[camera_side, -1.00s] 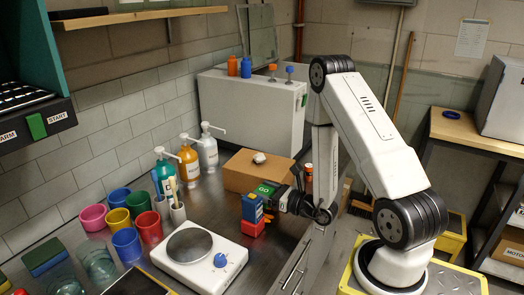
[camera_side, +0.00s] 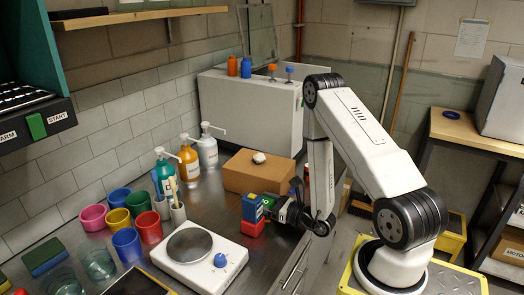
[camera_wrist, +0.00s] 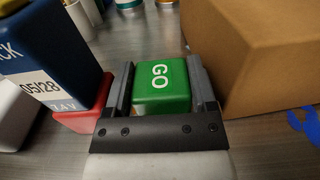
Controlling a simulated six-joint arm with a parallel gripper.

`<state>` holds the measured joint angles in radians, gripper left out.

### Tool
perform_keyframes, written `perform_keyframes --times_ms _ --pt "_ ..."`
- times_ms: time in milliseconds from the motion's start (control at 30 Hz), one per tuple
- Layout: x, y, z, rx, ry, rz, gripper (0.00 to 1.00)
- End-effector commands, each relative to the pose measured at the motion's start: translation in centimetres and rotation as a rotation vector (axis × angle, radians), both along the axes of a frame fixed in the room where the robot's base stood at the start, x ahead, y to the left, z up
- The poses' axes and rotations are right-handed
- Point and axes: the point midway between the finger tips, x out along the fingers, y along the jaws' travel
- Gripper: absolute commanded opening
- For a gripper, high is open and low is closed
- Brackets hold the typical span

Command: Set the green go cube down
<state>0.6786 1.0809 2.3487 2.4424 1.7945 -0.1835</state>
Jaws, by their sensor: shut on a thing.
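The green go cube (camera_wrist: 162,88) sits between the two dark fingers of my gripper (camera_wrist: 161,66), its white GO face up in the wrist view. My gripper is shut on it. In the side view, the cube (camera_side: 269,201) shows only in part behind the blue labelled block, and my gripper (camera_side: 281,209) reaches in from the right, low over the metal bench (camera_side: 197,211). I cannot tell whether the cube's underside touches the bench.
A blue labelled block (camera_wrist: 45,60) rests on a red block (camera_wrist: 88,110), close left of my gripper. A cardboard box (camera_wrist: 265,50) stands close on the right.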

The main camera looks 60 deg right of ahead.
Motion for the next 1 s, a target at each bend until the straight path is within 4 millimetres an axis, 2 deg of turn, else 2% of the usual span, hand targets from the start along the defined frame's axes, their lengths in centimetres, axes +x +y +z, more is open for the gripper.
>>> perform_keyframes --times_ms 267,300,333,833,1000 --pt "0.0 0.0 -0.3 0.0 0.0 0.0 0.04" --pt "0.0 0.0 -0.3 0.0 0.0 0.0 0.79" --pt "0.0 0.0 -0.3 0.0 0.0 0.0 0.88" --pt "0.0 0.0 0.1 0.0 0.0 0.0 0.88" --pt "-1.3 -0.1 0.0 0.001 0.003 -0.003 0.88"
